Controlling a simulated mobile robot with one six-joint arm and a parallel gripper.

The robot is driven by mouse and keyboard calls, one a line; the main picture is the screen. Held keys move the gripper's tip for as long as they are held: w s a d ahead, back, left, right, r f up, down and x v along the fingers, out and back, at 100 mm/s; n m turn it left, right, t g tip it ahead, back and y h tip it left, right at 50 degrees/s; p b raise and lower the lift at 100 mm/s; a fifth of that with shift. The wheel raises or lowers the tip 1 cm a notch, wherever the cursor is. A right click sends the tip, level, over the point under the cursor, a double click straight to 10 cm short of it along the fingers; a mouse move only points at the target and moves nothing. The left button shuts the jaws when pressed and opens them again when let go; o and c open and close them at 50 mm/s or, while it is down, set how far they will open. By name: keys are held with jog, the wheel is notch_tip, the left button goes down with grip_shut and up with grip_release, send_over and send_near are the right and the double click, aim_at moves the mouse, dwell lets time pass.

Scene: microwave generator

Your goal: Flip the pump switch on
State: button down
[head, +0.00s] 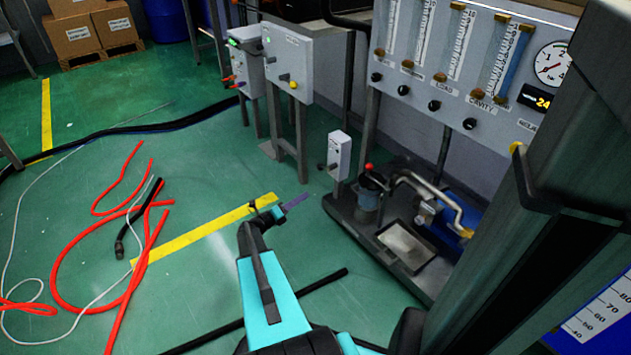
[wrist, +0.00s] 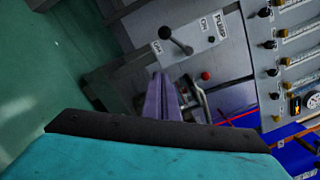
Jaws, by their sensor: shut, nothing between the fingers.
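The pump switch box (head: 340,155) is a small white box on a post at the pump skid's left edge. Its dark lever (head: 324,166) sticks out to the left. In the wrist view the box's face (wrist: 205,38) has a PUMP label, and the dark lever (wrist: 175,40) slants up-left to a round knob; the small position labels are hard to read. My gripper (head: 306,197) has purple fingers, shut and empty, left of and below the box in the head view. In the wrist view the fingers (wrist: 158,76) point toward the switch, apart from the lever.
The pump skid (head: 355,220) carries a red-knobbed valve (head: 369,167), bent pipes and a tray. A flowmeter panel (head: 430,85) stands behind it. Grey-white boxes (head: 288,60) stand on a frame at the back. Red hoses (head: 140,235) and cables lie on the green floor at left.

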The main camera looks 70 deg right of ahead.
jog(key=shift+d, duration=0.1)
jog(key=s+d+r+b, duration=0.2)
jog(key=d+b, duration=0.4)
jog(key=d, duration=0.5)
jog(key=shift+s+r, duration=0.2)
jog(key=shift+r, duration=0.1)
jog(key=shift+a, duration=0.1)
jog(key=shift+s+r+m, duration=0.1)
jog(key=shift+s+m, duration=0.05)
jog(key=shift+m, duration=0.15)
dwell(0.3)
